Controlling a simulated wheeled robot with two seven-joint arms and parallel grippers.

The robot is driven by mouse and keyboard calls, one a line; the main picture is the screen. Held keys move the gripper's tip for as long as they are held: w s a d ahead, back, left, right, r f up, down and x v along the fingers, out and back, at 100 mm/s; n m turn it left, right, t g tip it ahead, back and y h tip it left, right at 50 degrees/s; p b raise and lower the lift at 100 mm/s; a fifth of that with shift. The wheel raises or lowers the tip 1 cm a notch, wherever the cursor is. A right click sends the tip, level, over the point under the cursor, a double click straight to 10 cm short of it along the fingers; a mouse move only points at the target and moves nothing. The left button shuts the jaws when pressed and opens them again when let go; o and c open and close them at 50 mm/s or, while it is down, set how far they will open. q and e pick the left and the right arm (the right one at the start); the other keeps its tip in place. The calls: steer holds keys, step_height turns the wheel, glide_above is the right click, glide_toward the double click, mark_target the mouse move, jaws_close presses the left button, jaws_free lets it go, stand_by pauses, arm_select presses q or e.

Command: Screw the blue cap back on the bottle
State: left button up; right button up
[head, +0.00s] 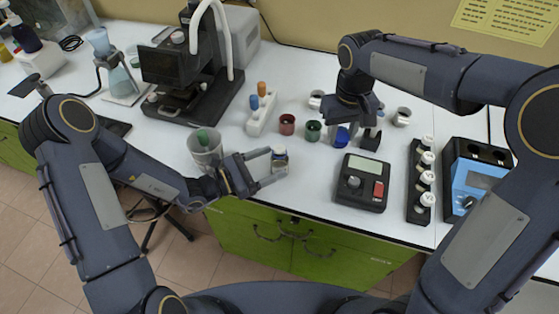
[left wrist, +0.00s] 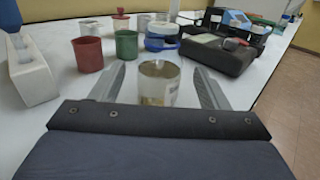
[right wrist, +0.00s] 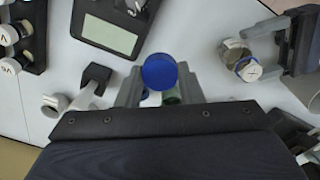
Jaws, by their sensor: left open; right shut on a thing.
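The small clear bottle (head: 280,160) stands uncapped on the white bench near its front edge, with amber liquid low inside. It also shows in the left wrist view (left wrist: 158,85) and right wrist view (right wrist: 238,57). My left gripper (head: 277,165) is open, with its fingers on either side of the bottle; the left wrist view shows gaps. My right gripper (head: 354,128) is shut on the blue cap (right wrist: 159,72), to the right of the bottle. The cap shows blue in the head view (head: 341,138), partly hidden by the gripper.
Red (head: 287,124) and green (head: 313,130) cups stand behind the bottle. A beaker (head: 204,145) is left of it. A black scale (head: 361,182) and a vial rack (head: 421,180) stand to the right. The bench between bottle and scale is clear.

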mark_target(285, 155)
arm_select(q)
steer(key=p+x, duration=0.1)
steer(key=x, duration=0.1)
steer(key=p+x, duration=0.1)
steer(key=x, duration=0.2)
steer(key=shift+r, duration=0.2)
arm_select(e)
step_height(285, 155, up, 2)
arm_select(q)
steer(key=shift+w+d+f, duration=0.1)
steer(key=c, duration=1.2)
steer(key=shift+o, duration=0.2)
steer(key=shift+r, duration=0.2)
arm_select(e)
steer(key=shift+r, duration=0.1)
